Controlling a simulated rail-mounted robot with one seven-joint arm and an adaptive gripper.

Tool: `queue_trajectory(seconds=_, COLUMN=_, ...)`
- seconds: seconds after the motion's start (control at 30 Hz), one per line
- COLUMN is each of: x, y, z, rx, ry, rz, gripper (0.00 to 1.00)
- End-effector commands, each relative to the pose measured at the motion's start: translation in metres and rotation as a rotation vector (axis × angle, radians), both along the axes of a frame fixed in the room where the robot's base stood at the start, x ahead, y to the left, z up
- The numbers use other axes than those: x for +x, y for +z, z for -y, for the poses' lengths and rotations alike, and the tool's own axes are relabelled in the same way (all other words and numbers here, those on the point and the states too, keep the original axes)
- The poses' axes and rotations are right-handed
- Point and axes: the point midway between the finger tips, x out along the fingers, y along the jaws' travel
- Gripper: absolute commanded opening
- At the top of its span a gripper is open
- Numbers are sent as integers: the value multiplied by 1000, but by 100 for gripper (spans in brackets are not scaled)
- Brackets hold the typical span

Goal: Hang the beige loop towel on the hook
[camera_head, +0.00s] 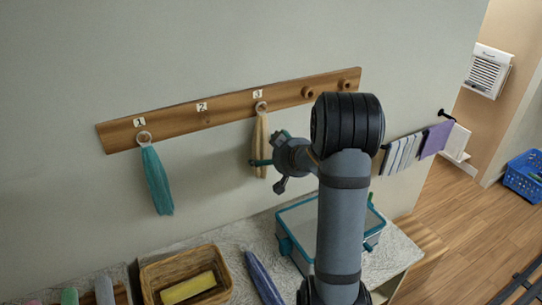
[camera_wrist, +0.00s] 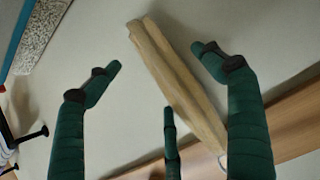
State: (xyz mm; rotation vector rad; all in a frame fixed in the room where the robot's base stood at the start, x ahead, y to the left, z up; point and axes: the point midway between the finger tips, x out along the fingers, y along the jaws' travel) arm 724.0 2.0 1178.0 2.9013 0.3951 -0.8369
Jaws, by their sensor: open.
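The beige loop towel (camera_head: 261,143) hangs from the wooden rack (camera_head: 180,121), below the label marked 3. Its pale loop (camera_head: 261,106) appears to be around the hook there. My gripper (camera_head: 268,162) is beside the towel's lower half, with its fingers spread. In the wrist view, the beige towel (camera_wrist: 178,85) runs slantwise between the open dark green fingers of my gripper (camera_wrist: 157,58), with clear gaps on both sides. The loop (camera_wrist: 222,160) shows at the rack end, partly behind a finger.
A teal towel (camera_head: 157,180) hangs under label 1. The spot under label 2 is bare. Wooden pegs (camera_head: 307,92) stick out further right. Below are a wicker basket (camera_head: 160,272), a teal-rimmed bin (camera_head: 285,240) and a rolled blue towel (camera_head: 262,279). Striped and purple towels (camera_head: 436,139) hang at right.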

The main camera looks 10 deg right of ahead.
Motion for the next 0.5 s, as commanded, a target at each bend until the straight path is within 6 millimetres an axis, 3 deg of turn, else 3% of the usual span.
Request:
queue_trajectory(seconds=0.27, x=-3, y=3, z=1, rx=-1, ry=-1, rz=0, gripper=82)
queue_trajectory(seconds=0.5, x=-34, y=24, z=11, rx=-2, ry=-1, rz=5, gripper=82)
